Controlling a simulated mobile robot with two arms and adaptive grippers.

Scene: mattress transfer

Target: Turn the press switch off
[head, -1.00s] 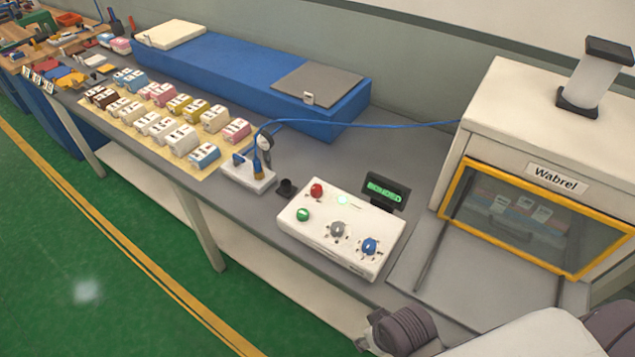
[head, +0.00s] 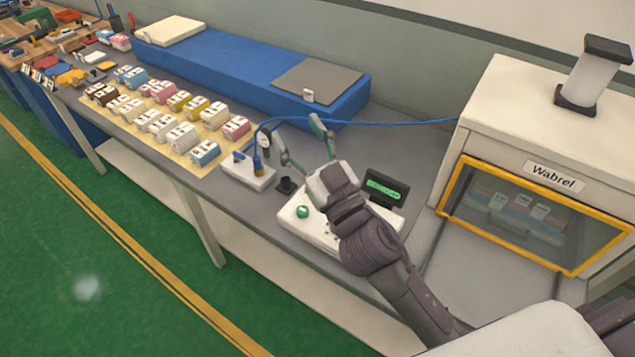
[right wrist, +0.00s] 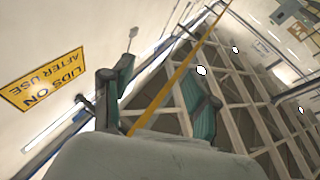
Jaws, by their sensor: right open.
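The white control box (head: 292,219) stands on the grey bench with a green button (head: 302,211) on its left side. A small green-lit display (head: 383,188) stands at its back corner. My right gripper (head: 297,127) is open and empty, raised over the bench behind the box. Its palm and wrist hide the box's red button and its grey and blue knobs. In the right wrist view the two teal fingers (right wrist: 160,95) are spread with nothing between them. I cannot tell which control is the press switch. My left gripper is not in view.
A white socket block (head: 247,172) with plugs and a blue cable (head: 400,124) lies left of the box. A machine marked Wabrel (head: 490,125) with a yellow-framed window stands right. A long blue block (head: 230,75) and several small labelled boxes cover the bench beyond.

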